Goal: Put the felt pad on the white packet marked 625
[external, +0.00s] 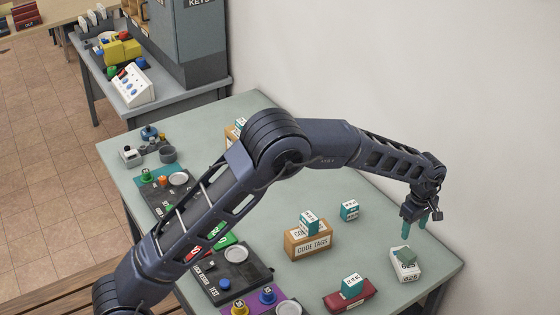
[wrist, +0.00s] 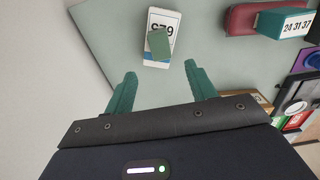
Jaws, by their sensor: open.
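The white packet marked 625 (external: 407,271) lies near the right end of the table in the external view. It also shows at the top of the wrist view (wrist: 157,61), with its number upside down. The green felt pad (external: 403,254) rests on top of the packet, a little askew; in the wrist view (wrist: 159,43) it covers part of the packet's face. My gripper (external: 424,224) is above the table, up and to the right of the packet. Its two teal fingers are apart with nothing between them in the wrist view (wrist: 162,88).
A red case with a numbered block (external: 352,286) lies left of the packet. A CODE TAGS box (external: 309,240) bears another block, and a loose block (external: 349,210) stands behind it. Black panels with buttons line the table's left side. The wall is close behind my gripper.

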